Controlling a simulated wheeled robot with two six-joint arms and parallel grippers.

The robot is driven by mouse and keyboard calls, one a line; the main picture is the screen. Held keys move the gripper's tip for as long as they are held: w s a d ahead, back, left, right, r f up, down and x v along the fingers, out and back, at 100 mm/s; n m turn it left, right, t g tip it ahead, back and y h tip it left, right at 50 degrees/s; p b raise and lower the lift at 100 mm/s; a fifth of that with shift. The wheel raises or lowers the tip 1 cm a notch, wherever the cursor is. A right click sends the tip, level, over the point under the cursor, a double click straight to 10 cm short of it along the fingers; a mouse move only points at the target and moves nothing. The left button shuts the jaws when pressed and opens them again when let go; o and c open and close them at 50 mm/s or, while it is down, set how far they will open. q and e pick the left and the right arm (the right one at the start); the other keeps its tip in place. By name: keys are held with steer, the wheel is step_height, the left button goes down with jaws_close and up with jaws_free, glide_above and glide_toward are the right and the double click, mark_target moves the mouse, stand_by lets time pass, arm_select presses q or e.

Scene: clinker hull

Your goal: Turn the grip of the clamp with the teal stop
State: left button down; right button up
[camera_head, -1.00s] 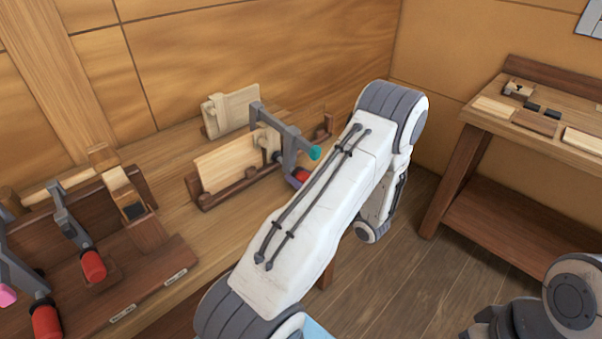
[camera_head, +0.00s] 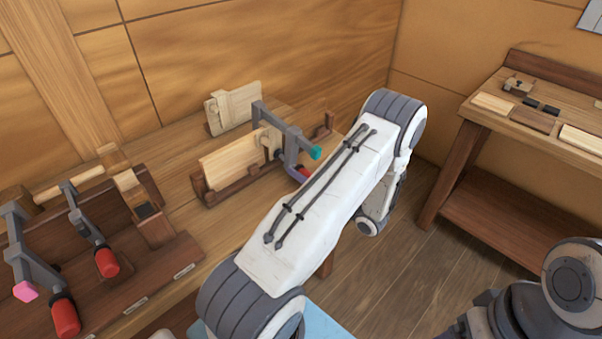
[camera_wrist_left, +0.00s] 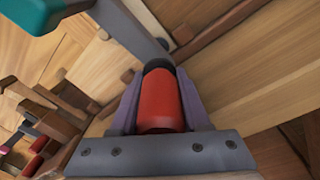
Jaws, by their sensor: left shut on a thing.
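The clamp with the teal stop is a grey bar clamp (camera_head: 290,133) on a pale board (camera_head: 235,158) in a dark wooden holder. Its teal stop (camera_head: 315,152) shows at the end of the bar, and also at the upper left of the left wrist view (camera_wrist_left: 42,12). In the left wrist view its red grip (camera_wrist_left: 160,100) lies between the two purple fingers of my left gripper (camera_wrist_left: 160,110), which is shut on it. In the head view my white left arm hides most of the grip and gripper.
Two more clamps with red grips stand at the left, one with a pink stop (camera_head: 25,291). A pale block (camera_head: 233,107) stands behind the board. A second bench (camera_head: 535,115) with wooden pieces is at the right. Open floor (camera_head: 400,270) lies between the benches.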

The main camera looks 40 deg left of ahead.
stand_by(0.4)
arm_select(q)
steer(key=shift+c, duration=1.9)
jaws_free()
steer(key=shift+d, duration=0.1)
steer(key=shift+f, duration=0.1)
